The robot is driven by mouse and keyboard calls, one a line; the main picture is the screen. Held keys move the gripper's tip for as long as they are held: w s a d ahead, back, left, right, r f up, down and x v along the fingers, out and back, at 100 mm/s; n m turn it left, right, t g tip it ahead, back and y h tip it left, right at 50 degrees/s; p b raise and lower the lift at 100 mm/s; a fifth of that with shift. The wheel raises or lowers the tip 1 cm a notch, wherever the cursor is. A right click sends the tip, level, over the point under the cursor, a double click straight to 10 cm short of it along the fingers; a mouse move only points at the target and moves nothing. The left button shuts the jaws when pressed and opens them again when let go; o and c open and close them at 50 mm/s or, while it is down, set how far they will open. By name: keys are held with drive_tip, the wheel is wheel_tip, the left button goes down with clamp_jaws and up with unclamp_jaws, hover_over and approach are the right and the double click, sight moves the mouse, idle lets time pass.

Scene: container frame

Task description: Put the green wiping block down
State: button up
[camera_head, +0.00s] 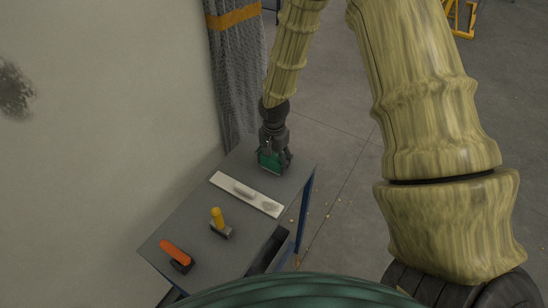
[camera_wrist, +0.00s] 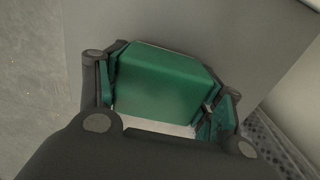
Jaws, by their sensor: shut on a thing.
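The green wiping block (camera_wrist: 160,85) is between the fingers of my gripper (camera_wrist: 165,98), which is shut on it. In the head view the green block (camera_head: 268,160) shows under my gripper (camera_head: 273,157) at the far end of the grey table (camera_head: 196,211). The block is over the tabletop or on it; I cannot tell whether its underside touches. A pale strip shows below the block in the wrist view. My fingers hide part of the block's sides.
A yellow-handled tool (camera_head: 218,220) and an orange-handled tool (camera_head: 176,254) stand nearer. A wall (camera_head: 110,110) and a hanging grey curtain (camera_head: 238,75) border the table. Bare tabletop lies between the tools.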

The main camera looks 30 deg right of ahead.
sight(275, 155)
drive_tip(key=shift+f, duration=0.2)
drive_tip(key=o, duration=0.9)
drive_tip(key=shift+f+b, duration=0.1)
drive_tip(key=shift+b, duration=0.25)
drive_tip(key=shift+w+r, duration=0.15)
drive_tip(key=shift+r, duration=0.45)
drive_tip(key=shift+s+d+r+b, duration=0.15)
drive_tip(key=shift+r+b, duration=0.5)
drive_tip(key=shift+r, duration=1.8)
drive_tip(key=shift+s+r+b, duration=0.15)
drive_tip(key=shift+r+b, duration=0.5)
drive_tip(key=shift+r, duration=1.75)
